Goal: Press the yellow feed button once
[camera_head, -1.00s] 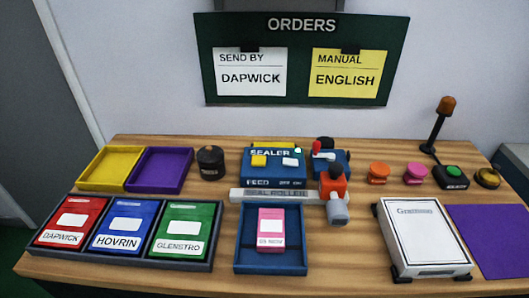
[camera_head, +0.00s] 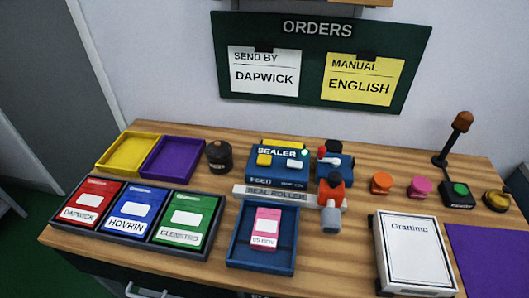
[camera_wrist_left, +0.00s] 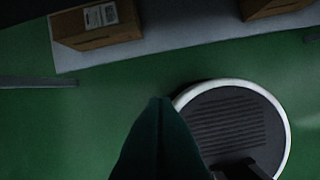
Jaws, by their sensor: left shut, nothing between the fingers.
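The sealer (camera_head: 278,166) is a blue box near the back middle of the table, with "SEALER" on its top and "FEED" on its front. A yellow button (camera_head: 264,159) sits on its top left, beside a white button (camera_head: 294,164). A small light shows at its top right corner. No gripper shows in the head view, so none is near the sealer there. My left gripper (camera_wrist_left: 160,103) shows in the left wrist view as dark fingers, shut and empty, above a green floor. My right gripper is not in view.
A seal roller bar (camera_head: 276,195) and a blue tray (camera_head: 238,262) with a pink card lie in front of the sealer. An orange and grey tool (camera_head: 332,198) stands right of them. A yellow domed button (camera_head: 497,200) is far right. Cardboard boxes (camera_wrist_left: 97,25) show in the wrist view.

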